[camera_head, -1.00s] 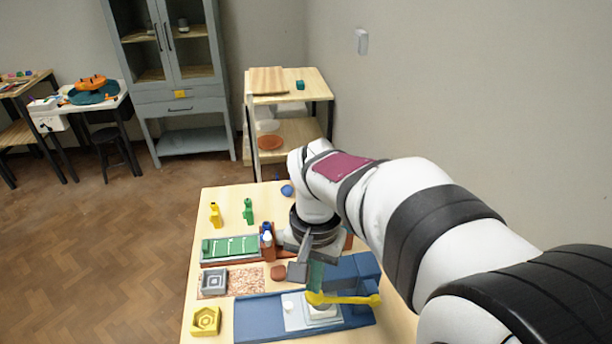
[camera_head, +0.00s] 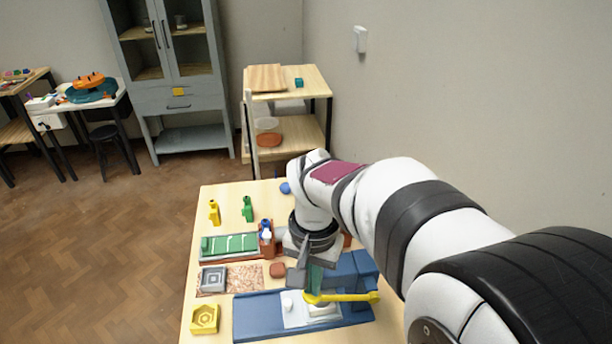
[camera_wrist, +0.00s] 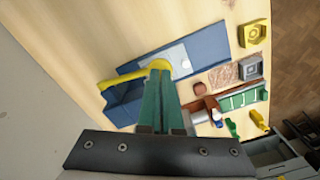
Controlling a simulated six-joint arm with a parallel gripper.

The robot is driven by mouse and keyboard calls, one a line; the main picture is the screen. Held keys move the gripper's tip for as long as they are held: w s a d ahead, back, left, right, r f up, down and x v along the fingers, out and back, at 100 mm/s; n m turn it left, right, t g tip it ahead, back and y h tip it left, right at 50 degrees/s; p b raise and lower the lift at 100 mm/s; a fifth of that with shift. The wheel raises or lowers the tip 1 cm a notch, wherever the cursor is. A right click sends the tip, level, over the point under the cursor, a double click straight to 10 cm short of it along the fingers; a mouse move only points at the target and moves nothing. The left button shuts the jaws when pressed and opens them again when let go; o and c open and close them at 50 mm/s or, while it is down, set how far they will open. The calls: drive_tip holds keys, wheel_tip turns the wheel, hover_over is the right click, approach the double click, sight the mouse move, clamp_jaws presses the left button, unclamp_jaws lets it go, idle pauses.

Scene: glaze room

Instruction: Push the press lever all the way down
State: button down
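The press is a blue base (camera_head: 262,318) at the front of the table, with a raised blue block (camera_head: 365,268) at its right end. Its yellow lever (camera_head: 345,298) reaches left from that end over a pale plate (camera_head: 296,322) and looks about level. In the wrist view the lever (camera_wrist: 122,78) ends in a round yellow pad. My gripper (camera_head: 312,290) has green fingers held close together with nothing seen between them. The fingertips (camera_wrist: 158,68) overlap the lever's pad in the wrist view; whether they touch it I cannot tell.
A small white knob (camera_head: 287,304) stands on the plate. A reddish-brown piece (camera_head: 277,269) lies close to my gripper. Yellow and green bottles stand farther back.

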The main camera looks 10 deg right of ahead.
drive_tip(key=shift+f, duration=2.1)
wheel_tip(320, 180, down, 4)
drive_tip(key=shift+r, duration=0.1)
wheel_tip(320, 180, up, 10)
drive_tip(key=shift+f, duration=0.1)
idle(0.5)
idle(0.4)
